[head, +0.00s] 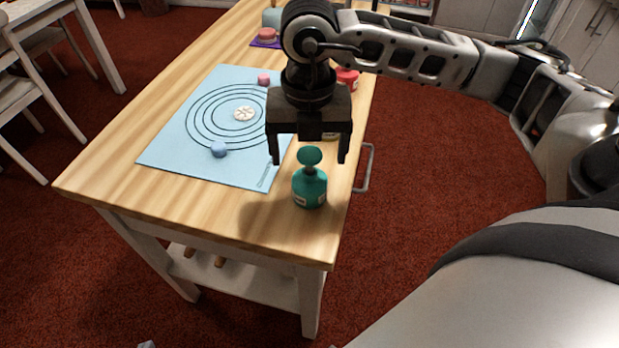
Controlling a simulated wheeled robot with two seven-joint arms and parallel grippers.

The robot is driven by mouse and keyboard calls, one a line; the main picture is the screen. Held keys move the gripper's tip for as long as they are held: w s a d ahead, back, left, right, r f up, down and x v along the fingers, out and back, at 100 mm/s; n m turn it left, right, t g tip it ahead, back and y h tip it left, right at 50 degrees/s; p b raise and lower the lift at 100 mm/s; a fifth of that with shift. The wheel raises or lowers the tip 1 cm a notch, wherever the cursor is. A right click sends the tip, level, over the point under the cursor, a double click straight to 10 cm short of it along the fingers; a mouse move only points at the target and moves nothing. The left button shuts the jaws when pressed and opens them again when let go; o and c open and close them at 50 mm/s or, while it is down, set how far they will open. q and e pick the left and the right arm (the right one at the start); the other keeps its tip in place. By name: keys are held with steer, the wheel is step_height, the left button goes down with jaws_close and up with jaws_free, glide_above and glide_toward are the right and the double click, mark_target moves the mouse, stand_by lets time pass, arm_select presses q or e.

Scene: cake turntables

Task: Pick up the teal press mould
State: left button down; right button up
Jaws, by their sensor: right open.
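The teal press mould (310,188) stands upright near the front right corner of the wooden table, with a rounded knob on top and a small pale label on its body. My right gripper (308,160) is open and points down over it. Its two fingers are on either side of the knob in the picture. Whether the fingers are level with the knob or still above it is hard to tell. My left gripper is not in view.
A light blue mat (160,150) with black rings lies to the left, bearing a blue piece (219,149), a white disc (245,113) and a pink piece (264,80). A red item (347,79) stands behind my gripper. The wooden table's (110,180) front left is clear.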

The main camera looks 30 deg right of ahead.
mark_target(310, 170)
steer(key=shift+d+f+p, duration=0.1)
steer(key=shift+f+p, duration=0.2)
steer(key=shift+f, duration=2.4)
steer(key=c, duration=1.2)
